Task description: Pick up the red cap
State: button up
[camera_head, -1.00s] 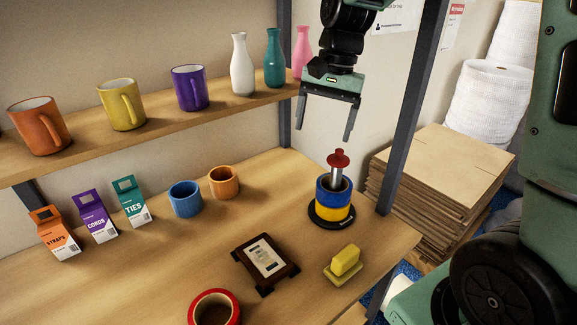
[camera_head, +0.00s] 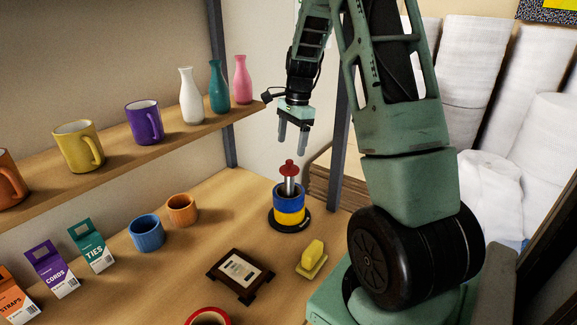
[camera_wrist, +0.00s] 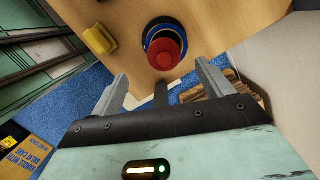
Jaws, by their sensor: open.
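The red cap (camera_head: 289,167) sits on top of a silver post that rises from a stack of a blue ring (camera_head: 292,194) and a yellow ring (camera_head: 289,214) on a round black base (camera_head: 291,225). My gripper (camera_head: 292,149) is open and empty, just above the cap with its fingers pointing down. In the wrist view the cap (camera_wrist: 165,50) shows from above, beyond the two spread fingertips and about midway between them. The cap hides the post there, and part of the blue ring shows around it.
On the wooden table are a yellow block (camera_head: 311,255), a dark framed stand (camera_head: 240,273), a red ring (camera_head: 208,315), an orange cup (camera_head: 181,210), a blue cup (camera_head: 146,233) and small cartons. A dark shelf upright (camera_head: 338,158) stands right of the rings.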

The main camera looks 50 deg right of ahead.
aim_at(290, 160)
notch_tip(290, 160, down, 2)
jog(key=shift+a+f, duration=0.1)
jog(key=f+p, duration=0.1)
jog(key=f, duration=0.1)
jog(key=f+p, duration=0.1)
jog(key=f, duration=0.1)
jog(key=shift+w+d+p, duration=0.2)
jog(key=shift+p, duration=0.15)
jog(key=shift+w+f, duration=0.1)
jog(key=shift+f, duration=0.5)
jog(key=c, duration=1.1)
jog(key=shift+r, duration=0.1)
